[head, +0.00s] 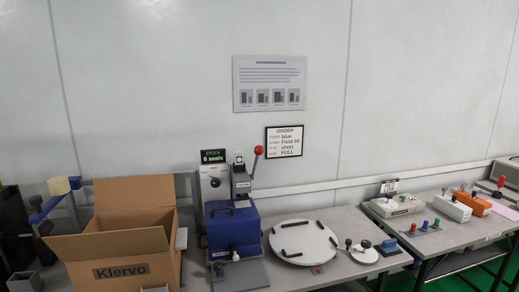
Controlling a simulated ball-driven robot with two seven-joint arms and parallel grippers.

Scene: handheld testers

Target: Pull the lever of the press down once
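The press stands on the grey table, centre of the head view. It has a blue body (234,229) with a grey column (240,181) above it. Its lever ends in a red ball knob (258,150) and points up, tilted slightly right. A grey base plate (242,275) lies in front of the blue body. Neither of my grippers shows in this view.
An open cardboard box marked Klervo (128,272) stands close left of the press. A round white plate with black handles (304,242) lies to its right. A sign reading "6 seals" (213,156) stands behind it. Coloured testers (453,207) sit on the right-hand table.

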